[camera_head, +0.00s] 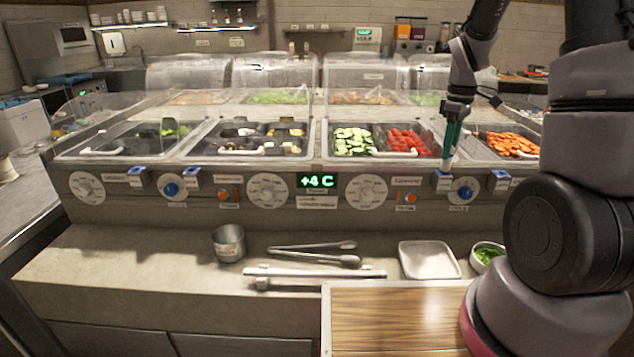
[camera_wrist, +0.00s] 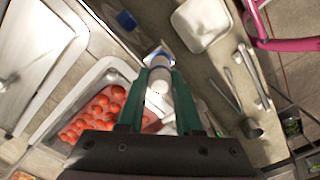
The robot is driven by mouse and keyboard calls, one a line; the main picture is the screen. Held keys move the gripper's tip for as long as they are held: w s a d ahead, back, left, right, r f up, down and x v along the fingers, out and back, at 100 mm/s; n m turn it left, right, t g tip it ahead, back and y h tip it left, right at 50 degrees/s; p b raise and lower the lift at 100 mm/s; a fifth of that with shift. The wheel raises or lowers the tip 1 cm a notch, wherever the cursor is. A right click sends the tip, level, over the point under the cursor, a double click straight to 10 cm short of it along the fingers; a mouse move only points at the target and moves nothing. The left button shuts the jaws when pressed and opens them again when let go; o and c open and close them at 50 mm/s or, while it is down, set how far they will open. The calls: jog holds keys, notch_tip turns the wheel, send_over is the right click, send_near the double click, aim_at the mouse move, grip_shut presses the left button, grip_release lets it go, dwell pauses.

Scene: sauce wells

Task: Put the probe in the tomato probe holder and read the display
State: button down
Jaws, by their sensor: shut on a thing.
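My gripper (camera_head: 452,140) points down at the front edge of the well counter, right of the tomato well (camera_head: 408,141). Its teal fingers are shut on the white probe (camera_head: 448,163). In the wrist view the probe (camera_wrist: 160,76) sits between the fingertips (camera_wrist: 160,80). The probe's lower end is at the blue-and-white probe holder (camera_head: 442,181) on the front panel, right of the tomato well; I cannot tell whether it is seated inside. The holder's blue part shows partly behind the probe in the wrist view. The green display (camera_head: 316,181) on the panel reads +4 C.
Other blue-topped holders (camera_head: 137,174) sit along the panel among dials and a blue knob (camera_head: 465,191). Below lie tongs (camera_head: 315,256), a metal cup (camera_head: 229,242), a white tray (camera_head: 428,260) and a bowl of greens (camera_head: 487,254). A wooden board (camera_head: 400,315) is in front.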

jog(key=shift+r, duration=3.75)
